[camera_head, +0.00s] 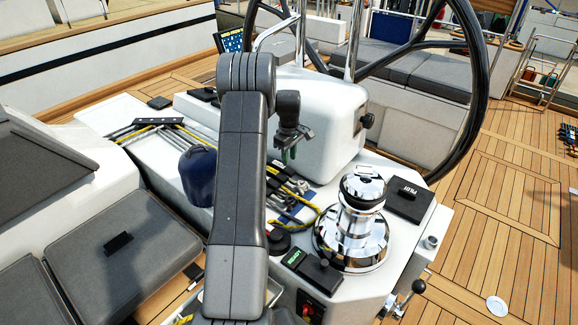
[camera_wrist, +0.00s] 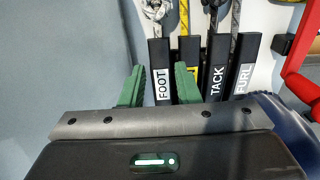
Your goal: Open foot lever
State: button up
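In the wrist view, the FOOT lever (camera_wrist: 161,72) is a black flat handle with a white label, first in a row of black levers. A yellow-labelled lever (camera_wrist: 189,47) stands beside it, partly hidden by a finger. Then come the TACK lever (camera_wrist: 216,72) and the FURL lever (camera_wrist: 243,70). My gripper (camera_wrist: 160,76) is open, its green fingers apart with the FOOT lever showing between them. I see no clear contact and cannot tell the depth gap. In the head view, my gripper (camera_head: 287,155) points down over the ropes; the lever labels cannot be read there.
A dark blue rounded object (camera_wrist: 288,125) and a red handle (camera_wrist: 302,92) lie to the right in the wrist view. In the head view, a chrome winch (camera_head: 352,225), white pedestal (camera_head: 318,130), black steering wheel (camera_head: 482,80) and blue pouch (camera_head: 198,176) surround the arm.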

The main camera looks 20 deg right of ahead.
aim_at(290, 170)
jog(key=shift+d+f+p, duration=0.1)
jog(key=shift+f+p, duration=0.2)
jog(key=shift+f, duration=2.35)
grip_shut()
